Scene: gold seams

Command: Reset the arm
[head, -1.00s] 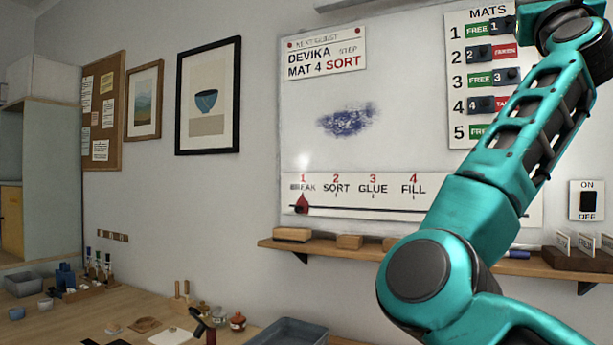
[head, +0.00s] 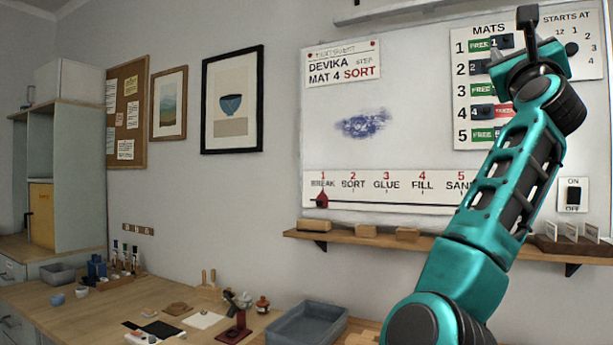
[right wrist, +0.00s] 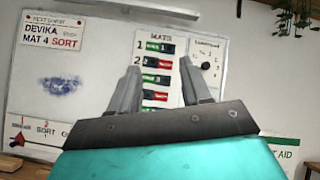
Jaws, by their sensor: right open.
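My teal right arm (head: 510,185) rises from the bottom right of the head view, in front of the whiteboard and shelf. My right gripper (head: 528,22) is at its raised upper end, over the mats chart. In the right wrist view, the right gripper (right wrist: 160,65) has its two grey fingers apart with nothing between them. The mats chart (right wrist: 159,38) shows behind and between the fingers. I cannot judge the gap between fingers and board exactly. My left gripper is in neither view.
The whiteboard (head: 420,100) has a step slider with a red marker (head: 321,199). A wooden shelf (head: 285,233) below it holds several blocks. The workbench (head: 100,315) bears a grey tray (head: 310,322), pots and small tools. A switch (head: 573,195) is at the right.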

